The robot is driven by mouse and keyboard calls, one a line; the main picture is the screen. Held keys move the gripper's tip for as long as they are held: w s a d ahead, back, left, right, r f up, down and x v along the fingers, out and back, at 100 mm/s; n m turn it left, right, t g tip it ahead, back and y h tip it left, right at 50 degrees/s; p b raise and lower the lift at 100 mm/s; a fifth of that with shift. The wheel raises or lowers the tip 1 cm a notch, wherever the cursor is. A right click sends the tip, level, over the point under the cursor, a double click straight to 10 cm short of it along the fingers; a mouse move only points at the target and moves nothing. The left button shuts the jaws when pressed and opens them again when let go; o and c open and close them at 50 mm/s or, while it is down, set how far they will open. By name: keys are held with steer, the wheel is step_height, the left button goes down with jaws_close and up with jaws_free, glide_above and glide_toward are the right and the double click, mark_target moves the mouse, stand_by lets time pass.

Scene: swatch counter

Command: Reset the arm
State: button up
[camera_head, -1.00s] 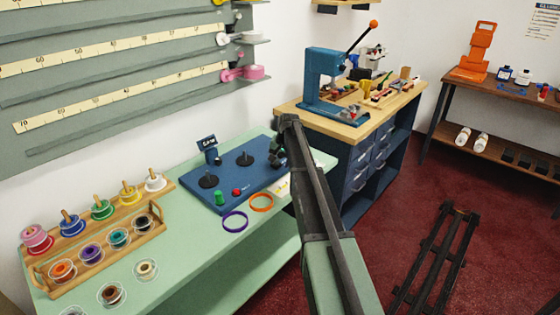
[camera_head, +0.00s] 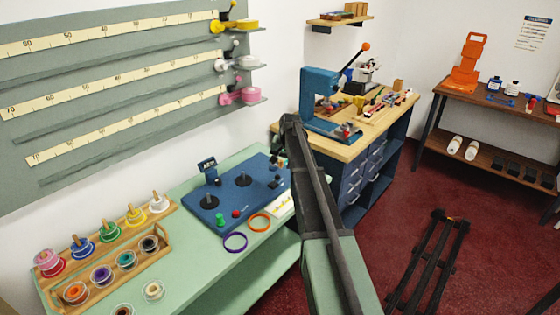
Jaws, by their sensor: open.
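My arm (camera_head: 325,215) rises from the bottom middle and bends at an elbow in front of the blue-and-wood workbench. My gripper (camera_head: 279,163) is small and dark, beyond the elbow, over the right end of the blue board (camera_head: 215,212) on the green counter (camera_head: 205,275). It is open, and nothing shows held in it. The arm partly hides it, and its height above the board is hard to tell.
A wooden spool rack (camera_head: 110,268) stands at the counter's left. Purple (camera_head: 235,242) and orange (camera_head: 259,222) rings lie in front of the board. A blue lever press (camera_head: 318,95) stands on the workbench (camera_head: 375,125). A dark rail (camera_head: 430,260) lies on the red floor.

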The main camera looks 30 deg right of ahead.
steer(key=shift+f, duration=0.15)
steer(key=s+a+n, duration=0.2)
steer(key=s+a, duration=0.6)
steer(key=s, duration=0.3)
steer(key=s+a+n+g, duration=0.1)
steer(key=s+a+n, duration=0.2)
steer(key=s+a, duration=0.5)
steer(key=s+a+n+g+h, duration=0.1)
steer(key=s+a+n, duration=0.1)
steer(key=s+a, duration=0.7)
steer(key=s, duration=0.6)
steer(key=shift+s+f+n, duration=0.15)
steer(key=shift+f+n, duration=0.05)
steer(key=shift+n, duration=0.2)
